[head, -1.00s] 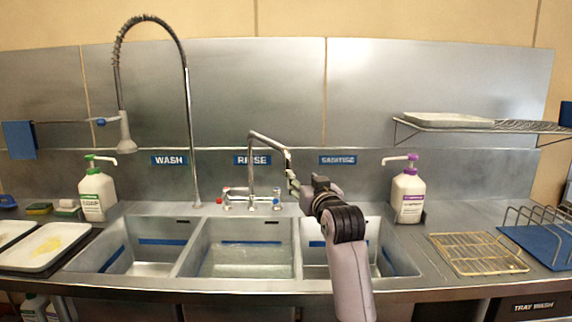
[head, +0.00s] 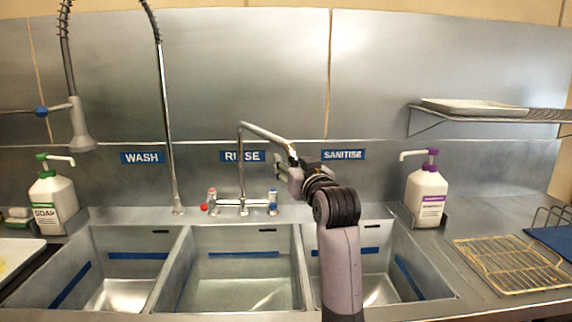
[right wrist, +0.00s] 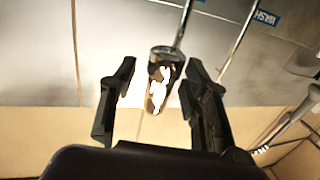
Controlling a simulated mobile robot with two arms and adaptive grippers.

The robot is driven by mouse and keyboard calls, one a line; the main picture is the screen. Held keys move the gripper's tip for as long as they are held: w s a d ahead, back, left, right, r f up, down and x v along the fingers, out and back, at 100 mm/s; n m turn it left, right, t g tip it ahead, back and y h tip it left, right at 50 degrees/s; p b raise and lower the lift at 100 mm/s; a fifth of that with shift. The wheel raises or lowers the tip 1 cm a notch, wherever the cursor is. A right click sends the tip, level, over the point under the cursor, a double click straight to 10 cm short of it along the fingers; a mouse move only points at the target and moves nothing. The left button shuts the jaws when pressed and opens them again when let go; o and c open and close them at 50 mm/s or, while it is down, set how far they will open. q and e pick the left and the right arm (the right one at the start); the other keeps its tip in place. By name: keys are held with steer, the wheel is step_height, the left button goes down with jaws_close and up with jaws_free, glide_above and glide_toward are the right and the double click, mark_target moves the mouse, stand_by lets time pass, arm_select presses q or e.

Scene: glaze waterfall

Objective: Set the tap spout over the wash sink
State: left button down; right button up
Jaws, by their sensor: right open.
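The tap spout (head: 266,133) rises from the mixer tap behind the middle basin and bends to the right. Its end is near the divider between the middle and right basins. The wash sink (head: 128,262) is the left basin, under the WASH label (head: 142,158). My right gripper (head: 284,174) is at the spout's end, partly hidden by its own wrist. In the right wrist view, its two dark fingers (right wrist: 157,104) are apart, with the shiny spout end (right wrist: 158,82) showing between them. Contact with the spout cannot be told. My left gripper is not in view.
A spring hose with a spray head (head: 80,125) hangs at the left. A soap bottle (head: 53,200) stands left of the basins and a sanitiser bottle (head: 426,196) right. A wire rack (head: 512,265) lies on the right counter. Red and blue tap handles flank the spout base.

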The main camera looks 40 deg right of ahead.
steer(key=shift+s+r, duration=0.1)
steer(key=shift+s, duration=0.05)
steer(key=shift+c, duration=0.4)
jaws_close()
stand_by(0.5)
